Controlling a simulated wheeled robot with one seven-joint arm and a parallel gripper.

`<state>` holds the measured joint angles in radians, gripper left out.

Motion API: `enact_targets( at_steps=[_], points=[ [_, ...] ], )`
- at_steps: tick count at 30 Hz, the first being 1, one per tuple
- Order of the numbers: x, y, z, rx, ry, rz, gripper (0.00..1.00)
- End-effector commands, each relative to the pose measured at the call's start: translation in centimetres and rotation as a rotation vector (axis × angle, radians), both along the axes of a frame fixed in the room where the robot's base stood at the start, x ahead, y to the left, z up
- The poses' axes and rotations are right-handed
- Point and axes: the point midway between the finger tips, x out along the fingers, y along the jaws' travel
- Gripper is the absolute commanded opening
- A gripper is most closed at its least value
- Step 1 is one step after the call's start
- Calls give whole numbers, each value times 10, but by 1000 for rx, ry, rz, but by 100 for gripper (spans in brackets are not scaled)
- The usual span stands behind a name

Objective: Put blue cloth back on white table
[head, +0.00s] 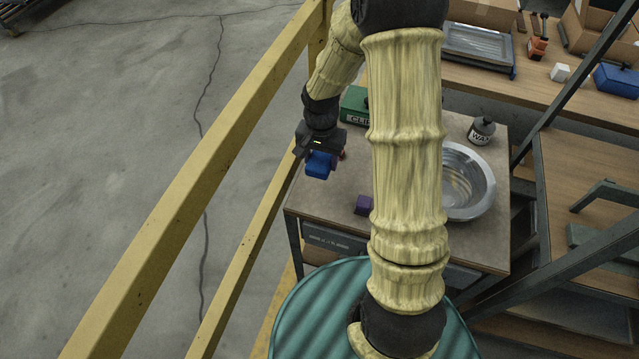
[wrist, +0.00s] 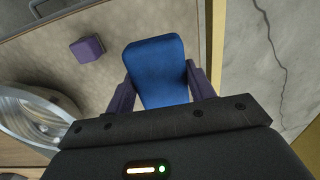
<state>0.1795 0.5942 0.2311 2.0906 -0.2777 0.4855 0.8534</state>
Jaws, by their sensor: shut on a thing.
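The blue cloth (head: 319,165) looks like a small folded blue block. My gripper (head: 320,158) is shut on it near the left edge of the pale table (head: 335,215). In the wrist view the blue cloth (wrist: 157,68) sits between both dark fingers of my gripper (wrist: 162,82), with the pale tabletop (wrist: 75,75) behind it. The gap between the cloth and the tabletop is hard to judge. My arm hides the middle of the table in the head view.
A purple block (head: 363,204) lies on the table near its front; a metal basin (head: 483,185) stands to the right. A green box (head: 354,105) and a dark WAX bottle (head: 481,131) stand farther back. A yellow rail (head: 245,230) runs along the left side.

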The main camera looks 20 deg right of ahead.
Motion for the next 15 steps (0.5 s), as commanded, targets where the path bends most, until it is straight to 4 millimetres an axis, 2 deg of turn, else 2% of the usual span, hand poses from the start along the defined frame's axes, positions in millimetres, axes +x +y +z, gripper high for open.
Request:
enact_targets(
  at_steps=[5,15],
  points=[
    [0,2,-5,0,1,4,33],
    [-1,3,-58,-1,3,8,33]
  ],
)
